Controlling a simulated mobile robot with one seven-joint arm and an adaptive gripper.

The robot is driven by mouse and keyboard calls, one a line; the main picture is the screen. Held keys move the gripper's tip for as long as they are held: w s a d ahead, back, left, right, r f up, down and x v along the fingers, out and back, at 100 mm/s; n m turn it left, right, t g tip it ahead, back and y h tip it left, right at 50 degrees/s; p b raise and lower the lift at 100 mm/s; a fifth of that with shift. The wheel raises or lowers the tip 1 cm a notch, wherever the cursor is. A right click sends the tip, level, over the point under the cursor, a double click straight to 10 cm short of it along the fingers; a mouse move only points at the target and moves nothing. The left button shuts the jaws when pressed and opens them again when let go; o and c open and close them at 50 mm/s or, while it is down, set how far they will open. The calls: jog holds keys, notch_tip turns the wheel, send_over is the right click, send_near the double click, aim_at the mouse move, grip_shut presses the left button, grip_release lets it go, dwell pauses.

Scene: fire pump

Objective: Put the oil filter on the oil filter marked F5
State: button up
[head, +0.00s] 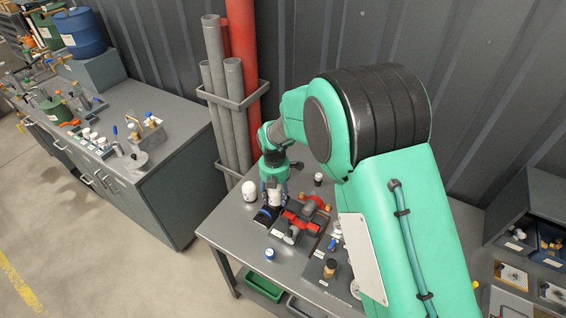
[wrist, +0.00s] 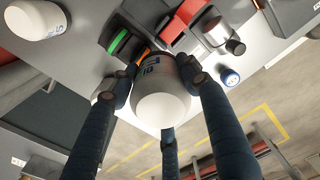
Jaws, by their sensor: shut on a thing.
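My gripper (head: 274,183) is shut on a white oil filter (head: 275,197) and holds it over the left part of the table. In the wrist view the held oil filter (wrist: 160,98) sits between the dark fingers, with a blue mark on its upper side. A second white oil filter (head: 249,191) stands on the table just left of the gripper. It also shows at the upper left in the wrist view (wrist: 38,18), with a partly visible marking that I cannot read fully. The two filters are apart.
A dark fitting with a blue ring (head: 264,215) lies below the held filter. A red valve assembly (head: 307,216) is close on the right. A small blue-and-white cap (head: 269,254) stands near the table's front edge. Grey pipes (head: 232,120) rise behind on the left.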

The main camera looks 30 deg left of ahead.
jog(key=w+d+r+p, duration=0.1)
jog(key=w+r, duration=0.1)
jog(key=w, duration=0.7)
jog(key=shift+d+r+m, duration=0.25)
jog(key=shift+d+m, duration=0.05)
jog(key=shift+w+a, duration=0.1)
jog(key=shift+w, duration=0.05)
jog(key=shift+w+a+f+p, duration=0.25)
jog(key=shift+w+a+p, duration=0.05)
jog(key=shift+w+a, duration=1.55)
jog(key=shift+w+a+f+p, duration=0.25)
jog(key=shift+w+a+p, duration=0.1)
jog(key=shift+w+a, duration=1.5)
jog(key=shift+w+a+f+p, duration=0.3)
jog(key=shift+w+a, duration=1.25)
jog(key=shift+w, duration=0.6)
jog(key=shift+f+p, duration=0.3)
jog(key=shift+f, duration=1.4)
jog(key=shift+f, duration=0.1)
jog(key=o, duration=1.5)
